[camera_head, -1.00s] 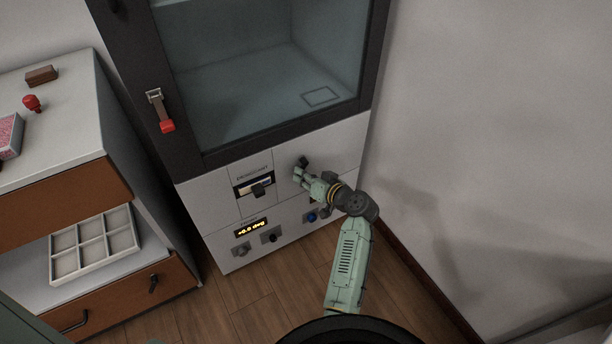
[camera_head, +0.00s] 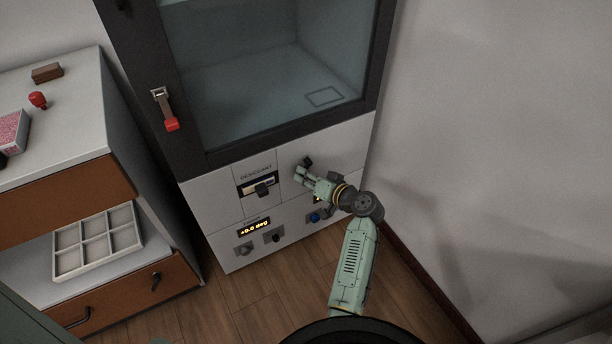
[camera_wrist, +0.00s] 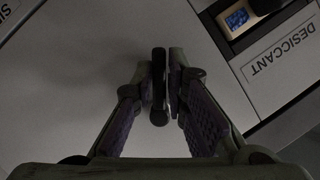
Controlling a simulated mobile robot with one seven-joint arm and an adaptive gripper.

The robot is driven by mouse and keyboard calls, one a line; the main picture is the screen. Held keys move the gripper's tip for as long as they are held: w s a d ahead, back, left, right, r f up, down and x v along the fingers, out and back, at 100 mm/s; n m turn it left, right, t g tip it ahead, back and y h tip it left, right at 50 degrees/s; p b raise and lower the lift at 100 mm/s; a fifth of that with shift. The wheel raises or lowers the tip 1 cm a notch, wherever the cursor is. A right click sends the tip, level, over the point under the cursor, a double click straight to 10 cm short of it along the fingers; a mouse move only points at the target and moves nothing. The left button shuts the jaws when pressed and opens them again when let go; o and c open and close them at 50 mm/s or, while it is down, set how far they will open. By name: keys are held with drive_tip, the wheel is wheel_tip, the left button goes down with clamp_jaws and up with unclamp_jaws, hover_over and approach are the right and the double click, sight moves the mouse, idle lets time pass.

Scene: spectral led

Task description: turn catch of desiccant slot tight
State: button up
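The desiccant slot (camera_head: 258,184) is in the white lower front of the cabinet, with a small window and a black handle. Its label and window also show at the upper right of the wrist view (camera_wrist: 238,18). A dark catch (camera_head: 307,162) sits on the panel to the right of the slot. In the wrist view the catch (camera_wrist: 159,88) is a narrow black bar seen end-on between my fingertips. My gripper (camera_wrist: 161,78) is closed in on it, with a pad on each side. The fingers partly hide the catch in the head view.
Below are a lit display (camera_head: 254,228), dark knobs (camera_head: 274,236) and a blue button (camera_head: 315,217). The glass door with a red-tipped handle (camera_head: 171,123) is above. A shelf unit with a white divided tray (camera_head: 57,268) stands left. A bare wall is right.

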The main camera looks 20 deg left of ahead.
drive_tip(key=o, duration=0.3)
drive_tip(key=shift+o, duration=0.2)
drive_tip(key=v, duration=1.2)
